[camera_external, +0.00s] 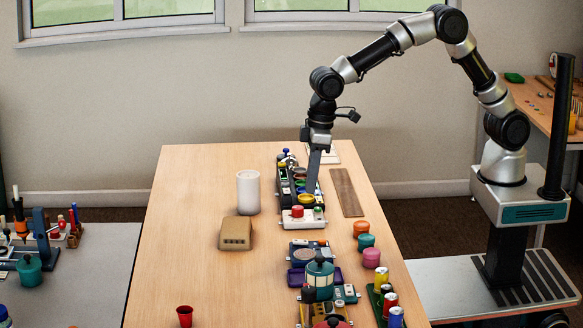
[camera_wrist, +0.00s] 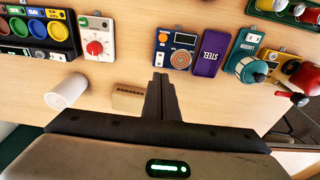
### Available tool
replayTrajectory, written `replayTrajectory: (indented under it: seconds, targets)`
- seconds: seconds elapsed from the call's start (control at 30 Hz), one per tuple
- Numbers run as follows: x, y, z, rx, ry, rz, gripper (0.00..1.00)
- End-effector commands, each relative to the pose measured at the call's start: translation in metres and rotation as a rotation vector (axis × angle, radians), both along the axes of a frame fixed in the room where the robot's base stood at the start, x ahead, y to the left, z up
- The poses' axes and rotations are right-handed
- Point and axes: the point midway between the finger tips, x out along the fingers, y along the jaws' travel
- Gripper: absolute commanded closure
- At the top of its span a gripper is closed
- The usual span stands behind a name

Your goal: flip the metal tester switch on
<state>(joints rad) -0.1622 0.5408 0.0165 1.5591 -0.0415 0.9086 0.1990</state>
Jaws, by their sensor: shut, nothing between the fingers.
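The likely metal tester is a dark blue box (camera_wrist: 187,38) with a small display and a round copper-coloured pad, in the wrist view just beyond my fingertips. In the external view it lies on the table (camera_external: 308,244) in the row of devices. A small orange part (camera_wrist: 163,37) on its left side may be the switch; I cannot tell its position. My gripper (camera_wrist: 160,78) is shut and empty, its fingers pointing toward the box's lower left. In the external view my gripper (camera_external: 311,188) points down over the row, farther back than the blue box.
A purple STEEL plate (camera_wrist: 208,53) lies right of the box, then a teal device (camera_wrist: 245,50). A white device with a red knob (camera_wrist: 97,33) and a dark tray of coloured cups (camera_wrist: 66,45) are left. A white cylinder (camera_external: 248,192) and brown block (camera_external: 236,233) stand nearby.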

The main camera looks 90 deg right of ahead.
Motion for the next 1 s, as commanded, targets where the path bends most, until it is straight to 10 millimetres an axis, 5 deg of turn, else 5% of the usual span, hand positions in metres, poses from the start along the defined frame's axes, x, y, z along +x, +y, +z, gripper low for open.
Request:
replayTrajectory:
  seconds: [0.53, 1.0]
  targets:
    - [0.012, -0.001, 0.009, 0.000, 0.000, 0.001, 1.00]
    - [0.015, -0.002, -0.007, 0.000, 0.000, 0.000, 1.00]
